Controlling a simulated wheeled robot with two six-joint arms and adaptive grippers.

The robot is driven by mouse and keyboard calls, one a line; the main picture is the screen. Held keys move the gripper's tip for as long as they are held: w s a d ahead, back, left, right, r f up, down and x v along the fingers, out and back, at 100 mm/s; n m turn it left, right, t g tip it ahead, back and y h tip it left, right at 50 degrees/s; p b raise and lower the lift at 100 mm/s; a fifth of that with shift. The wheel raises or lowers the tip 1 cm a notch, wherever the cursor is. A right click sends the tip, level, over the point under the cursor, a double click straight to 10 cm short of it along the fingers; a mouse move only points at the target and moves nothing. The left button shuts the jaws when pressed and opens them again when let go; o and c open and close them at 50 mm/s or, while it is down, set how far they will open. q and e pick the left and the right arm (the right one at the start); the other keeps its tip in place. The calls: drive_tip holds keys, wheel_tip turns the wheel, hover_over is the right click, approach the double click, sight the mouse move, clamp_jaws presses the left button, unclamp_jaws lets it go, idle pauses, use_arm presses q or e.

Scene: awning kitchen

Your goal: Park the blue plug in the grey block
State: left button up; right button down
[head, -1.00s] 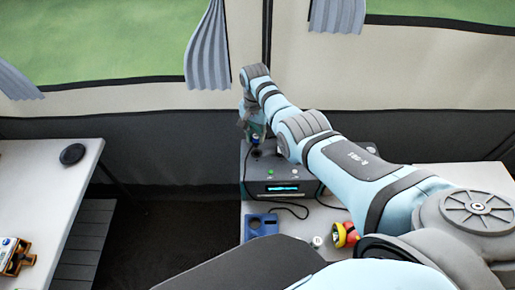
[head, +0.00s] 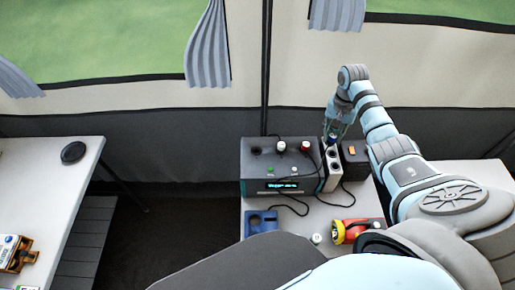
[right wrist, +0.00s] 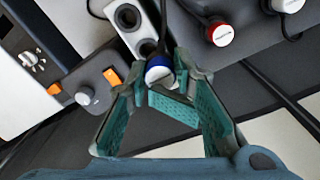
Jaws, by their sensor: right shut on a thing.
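The blue plug (head: 332,139) is held between the fingertips of my right gripper (head: 336,129). It also shows in the right wrist view (right wrist: 158,70), a blue cap with a white face. I cannot tell how deep the plug sits there. My left gripper is out of view.
A dark box with an orange switch (head: 352,150) stands right of the block. Cables loop nearby.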

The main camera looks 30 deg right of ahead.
drive_tip(key=d+f, duration=0.1)
drive_tip(key=s+d+f+b, duration=0.1)
drive_tip(key=f, duration=0.1)
drive_tip(key=shift+f, duration=0.15)
drive_tip(key=shift+a, duration=0.1)
idle(0.4)
drive_tip(key=shift+p, duration=0.45)
drive_tip(key=shift+f, duration=0.15)
drive_tip(key=shift+f, duration=0.1)
idle(0.4)
